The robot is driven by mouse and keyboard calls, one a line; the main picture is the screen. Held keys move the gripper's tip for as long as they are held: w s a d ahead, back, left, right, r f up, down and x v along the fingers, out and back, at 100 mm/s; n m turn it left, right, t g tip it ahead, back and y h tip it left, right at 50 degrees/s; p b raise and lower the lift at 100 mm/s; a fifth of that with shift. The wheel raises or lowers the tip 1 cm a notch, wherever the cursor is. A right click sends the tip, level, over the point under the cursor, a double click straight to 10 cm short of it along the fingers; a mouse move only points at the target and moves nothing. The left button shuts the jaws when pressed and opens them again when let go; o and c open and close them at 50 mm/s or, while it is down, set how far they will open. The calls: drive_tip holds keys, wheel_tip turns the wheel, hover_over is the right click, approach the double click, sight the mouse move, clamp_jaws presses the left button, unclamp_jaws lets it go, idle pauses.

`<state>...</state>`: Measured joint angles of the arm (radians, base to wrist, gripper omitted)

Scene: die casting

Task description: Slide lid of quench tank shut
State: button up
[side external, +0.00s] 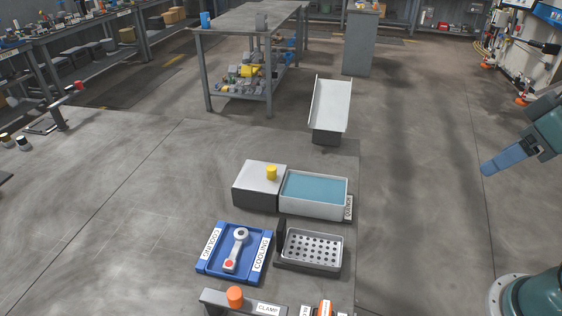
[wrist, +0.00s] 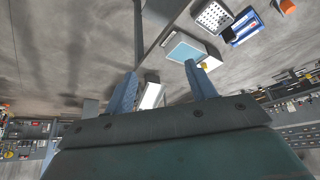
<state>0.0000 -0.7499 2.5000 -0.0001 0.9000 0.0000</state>
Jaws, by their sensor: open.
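The quench tank (side external: 344,207) is a pale open box with blue liquid inside, on the table's right part. Its flat grey lid (side external: 250,172), with a yellow knob (side external: 271,172), lies to the left of the basin, over a dark block. The blue liquid is uncovered. The wrist view also shows the tank (wrist: 169,52) and the yellow knob (wrist: 204,65), upper right of centre. My gripper (side external: 487,168) is high at the right edge of the side view, well away from the lid. In the wrist view its blue fingers (wrist: 165,83) are apart, with nothing held between them.
In front of the tank are a perforated tray (side external: 312,268) and a blue cooling tray (side external: 212,266) holding a metal part. An orange-knobbed clamp (side external: 235,297) is at the front. A white chute (side external: 330,103) stands behind the tank.

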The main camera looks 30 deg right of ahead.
drive_tip(key=shift+c, duration=0.5)
drive_tip(key=shift+c, duration=0.5)
drive_tip(key=w+a+r+n+g, duration=0.1)
drive_tip(key=w+a+r+n, duration=0.15)
drive_tip(key=w, duration=0.85)
drive_tip(key=w+a+r+n+g, duration=0.1)
drive_tip(key=w+a+r+g, duration=0.2)
drive_tip(key=w, duration=0.8)
drive_tip(key=w+a+f+n, duration=0.1)
drive_tip(key=w+a+f, duration=0.2)
drive_tip(key=w+f, duration=0.2)
drive_tip(key=w+a+f+n+g, duration=0.1)
drive_tip(key=w+a+f, duration=0.3)
drive_tip(key=w, duration=0.4)
drive_tip(key=w+a+f+n, duration=0.1)
drive_tip(key=w+a+f, duration=0.3)
drive_tip(key=w+f, duration=0.2)
drive_tip(key=shift+w+a+f+g, duration=0.2)
drive_tip(key=shift+w+a+g, duration=0.05)
drive_tip(key=shift+w+g, duration=0.05)
drive_tip(key=shift+f, duration=0.15)
